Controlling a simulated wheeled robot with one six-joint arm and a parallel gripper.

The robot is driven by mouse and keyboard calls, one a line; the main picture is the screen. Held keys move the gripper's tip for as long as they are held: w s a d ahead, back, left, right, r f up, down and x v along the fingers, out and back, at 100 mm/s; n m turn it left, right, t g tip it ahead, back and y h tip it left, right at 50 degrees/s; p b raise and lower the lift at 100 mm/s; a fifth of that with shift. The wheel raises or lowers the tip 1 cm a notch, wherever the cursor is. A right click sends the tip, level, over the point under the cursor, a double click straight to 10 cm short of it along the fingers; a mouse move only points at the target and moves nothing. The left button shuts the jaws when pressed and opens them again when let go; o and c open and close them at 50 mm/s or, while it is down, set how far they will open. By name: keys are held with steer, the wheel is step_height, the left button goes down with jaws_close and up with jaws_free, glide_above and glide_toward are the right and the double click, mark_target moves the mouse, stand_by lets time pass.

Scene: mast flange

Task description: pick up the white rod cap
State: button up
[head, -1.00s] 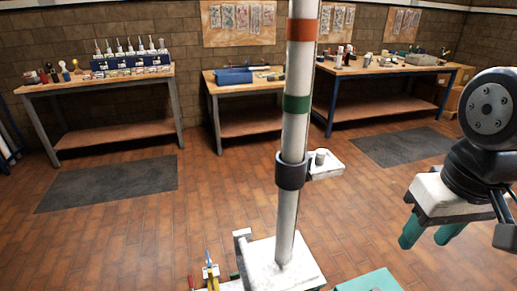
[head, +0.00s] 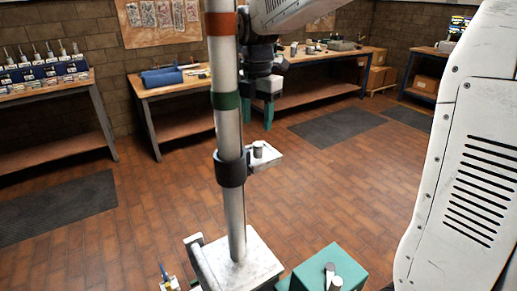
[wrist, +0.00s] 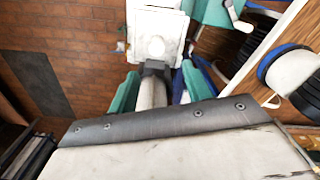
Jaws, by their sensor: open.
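A short grey peg with a paler top (head: 258,150) stands upright on the small white side plate (head: 270,160) of the mast collar. Two short cylinders stand on the teal box at the front: a grey one (head: 330,268) and a whiter one (head: 336,284), cut by the frame's lower edge. I cannot tell for sure which is the white rod cap. My gripper (head: 258,118) points down, open and empty, its teal fingers showing above the side plate and right of the mast. In the wrist view the fingers (wrist: 157,92) are apart, the pale mast showing between them.
The white mast (head: 228,120) has orange, green and black bands and stands on a white base plate (head: 262,262). The teal box (head: 312,266) is right of it. Workbenches (head: 165,90) line the back wall.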

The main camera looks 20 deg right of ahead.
mark_target(258, 143)
steer(key=shift+w+f, duration=0.25)
steer(key=shift+f, duration=0.05)
steer(key=f, duration=0.7)
steer(key=shift+w+d+f, duration=0.15)
steer(key=shift+d+f, duration=0.05)
steer(key=shift+d, duration=0.05)
steer(key=c, duration=1)
